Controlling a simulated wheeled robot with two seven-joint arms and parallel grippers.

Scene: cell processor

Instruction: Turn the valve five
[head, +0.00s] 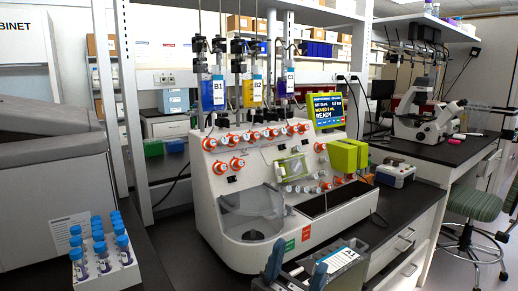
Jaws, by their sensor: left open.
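The cell processor (235,190) is a white machine on the dark bench in the middle of the head view. Several orange-and-white valves (237,164) line its upper front, with more on the left face and lower right. I cannot read which one is number five. Its small screen (325,109) reads READY. My left gripper (296,268) is at the bottom middle, in front of and below the machine's front edge. Its two dark fingers are apart, and it is clear of the valves. My right gripper is not in view.
Bags B1 (218,92), B2 (256,92) and C1 (290,82) hang above the machine. A rack of blue-capped tubes (120,270) stands at lower left. A microscope (425,110) stands at right.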

